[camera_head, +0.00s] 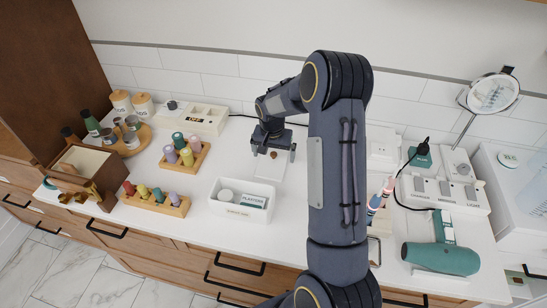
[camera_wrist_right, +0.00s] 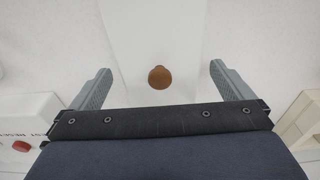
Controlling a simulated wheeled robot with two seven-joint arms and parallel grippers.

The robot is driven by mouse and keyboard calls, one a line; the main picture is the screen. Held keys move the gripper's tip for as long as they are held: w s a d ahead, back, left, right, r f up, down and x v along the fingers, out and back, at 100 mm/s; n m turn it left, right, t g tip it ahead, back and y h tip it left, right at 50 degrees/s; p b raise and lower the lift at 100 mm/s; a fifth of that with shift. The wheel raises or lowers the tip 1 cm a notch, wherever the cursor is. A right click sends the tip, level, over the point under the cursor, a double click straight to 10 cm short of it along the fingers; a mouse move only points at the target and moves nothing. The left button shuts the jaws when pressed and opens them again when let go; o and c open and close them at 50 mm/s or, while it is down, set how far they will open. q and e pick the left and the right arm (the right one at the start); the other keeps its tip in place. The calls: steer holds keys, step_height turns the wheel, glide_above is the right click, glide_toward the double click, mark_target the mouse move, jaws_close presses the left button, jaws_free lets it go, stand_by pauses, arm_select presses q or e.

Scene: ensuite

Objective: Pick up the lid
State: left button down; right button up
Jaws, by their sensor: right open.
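The lid (camera_head: 268,174) is a white flat panel with a round brown knob (camera_head: 273,155), lying on the white counter. In the right wrist view the lid (camera_wrist_right: 160,30) runs up the middle, and its knob (camera_wrist_right: 160,77) sits between the fingers. My right gripper (camera_head: 273,151) is open above the lid, with one finger on each side of the knob and clear gaps to it. It also shows in the wrist view (camera_wrist_right: 159,72), empty. Whether the fingertips touch the lid, I cannot tell. My left gripper is out of view.
A white box (camera_head: 243,212) with small items stands left of the lid. Wooden racks of coloured bottles (camera_head: 155,205) are farther left. A white socket box (camera_head: 382,150), a teal hair dryer (camera_head: 440,258) and a round mirror (camera_head: 493,93) are on the right.

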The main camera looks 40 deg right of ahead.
steer(key=shift+f, duration=0.15)
steer(key=c, duration=0.9)
